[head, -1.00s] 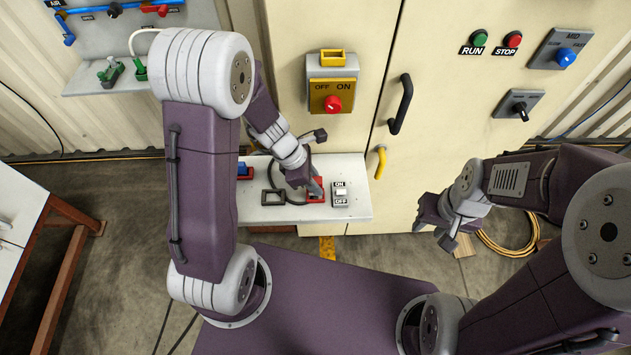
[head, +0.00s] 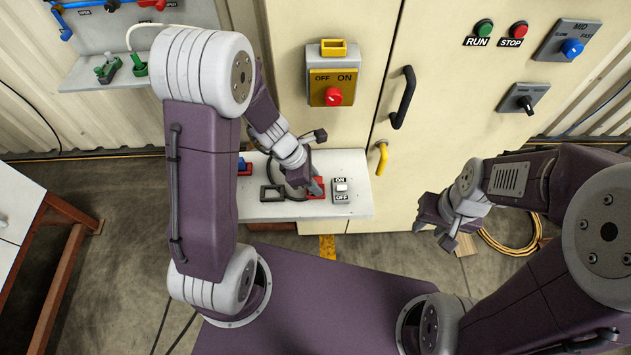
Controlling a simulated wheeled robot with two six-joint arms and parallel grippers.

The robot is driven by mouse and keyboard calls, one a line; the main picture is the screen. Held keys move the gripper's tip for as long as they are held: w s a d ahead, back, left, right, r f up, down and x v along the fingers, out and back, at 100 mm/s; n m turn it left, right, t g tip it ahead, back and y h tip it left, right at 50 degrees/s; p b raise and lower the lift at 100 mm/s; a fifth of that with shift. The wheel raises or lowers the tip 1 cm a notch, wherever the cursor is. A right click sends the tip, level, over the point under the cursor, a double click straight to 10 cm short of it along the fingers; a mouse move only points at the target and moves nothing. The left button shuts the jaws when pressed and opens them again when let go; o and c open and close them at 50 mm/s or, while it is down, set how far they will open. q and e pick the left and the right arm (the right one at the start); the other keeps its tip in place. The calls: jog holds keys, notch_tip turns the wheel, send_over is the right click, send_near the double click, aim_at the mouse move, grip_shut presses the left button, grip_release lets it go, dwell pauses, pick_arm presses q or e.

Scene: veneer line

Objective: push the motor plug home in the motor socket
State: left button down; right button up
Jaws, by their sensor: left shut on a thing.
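My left gripper (head: 316,187) points down at a red socket-like part (head: 321,194) on the white shelf (head: 361,207). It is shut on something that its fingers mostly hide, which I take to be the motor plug. A dark cable loops beside the gripper on its left. I cannot tell how deep the plug sits in the red part, which I take to be the motor socket. My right gripper (head: 436,229) is away to the right, empty, over the floor in front of the cabinet, with its fingers apart.
An ON/OFF switch box (head: 341,197) stands just right of the red part. A black square frame (head: 272,193) and a blue plug-like part (head: 243,166) lie to its left. A yellow hook (head: 382,157) and black door handle (head: 403,98) stick out from the cabinet.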

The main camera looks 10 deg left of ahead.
pick_arm(q)
jog(key=shift+f, duration=0.25)
jog(key=c, duration=1.1)
grip_release()
jog(key=shift+r, duration=0.15)
jog(key=p+v, duration=0.2)
jog(key=v, duration=0.7)
jog(key=shift+a+p, duration=0.1)
jog(key=shift+p, duration=0.3)
